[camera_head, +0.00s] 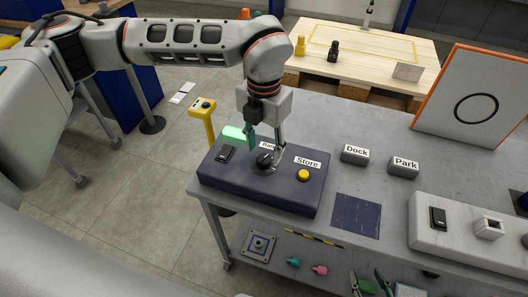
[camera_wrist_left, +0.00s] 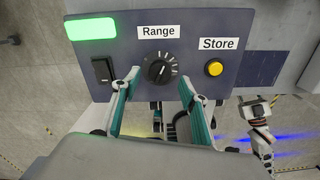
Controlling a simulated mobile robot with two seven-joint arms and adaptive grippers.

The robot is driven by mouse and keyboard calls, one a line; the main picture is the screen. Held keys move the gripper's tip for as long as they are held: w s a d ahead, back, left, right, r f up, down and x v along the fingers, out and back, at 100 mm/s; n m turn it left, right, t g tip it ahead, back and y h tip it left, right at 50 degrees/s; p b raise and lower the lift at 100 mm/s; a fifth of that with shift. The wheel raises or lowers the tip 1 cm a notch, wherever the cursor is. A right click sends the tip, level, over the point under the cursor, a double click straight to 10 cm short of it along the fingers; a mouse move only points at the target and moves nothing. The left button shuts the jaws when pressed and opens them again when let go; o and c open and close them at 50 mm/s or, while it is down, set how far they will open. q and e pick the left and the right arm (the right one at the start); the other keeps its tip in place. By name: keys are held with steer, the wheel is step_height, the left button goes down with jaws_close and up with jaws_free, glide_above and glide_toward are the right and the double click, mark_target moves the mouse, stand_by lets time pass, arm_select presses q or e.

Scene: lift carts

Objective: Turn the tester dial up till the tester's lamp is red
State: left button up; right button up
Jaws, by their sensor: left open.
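The tester (camera_head: 285,195) is a dark blue box at the left end of the grey bench. Its lamp (camera_wrist_left: 91,29) glows green; it also shows in the head view (camera_head: 236,133). The black dial (camera_wrist_left: 160,69) sits below the "Range" label, with white marks around it; I cannot read its setting surely. My left gripper (camera_head: 265,158) is over the dial. In the left wrist view its open fingers (camera_wrist_left: 155,88) stand on either side of the dial, apart from each other; contact with it cannot be told. My right gripper (camera_head: 370,281) shows its separated fingertips at the bottom edge.
The tester also has a black rocker switch (camera_wrist_left: 103,70) and a yellow "Store" button (camera_wrist_left: 215,68). "Dock" (camera_head: 355,154) and "Park" (camera_head: 403,166) blocks stand right of it. A grey panel (camera_head: 435,225) and an orange-edged board (camera_head: 475,105) are further right. A yellow post (camera_head: 203,112) stands behind.

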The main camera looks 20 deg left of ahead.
mark_target(264, 158)
arm_select(q)
step_height(264, 158, up, 9)
stand_by(0.3)
steer(key=shift+s, duration=0.1)
stand_by(0.4)
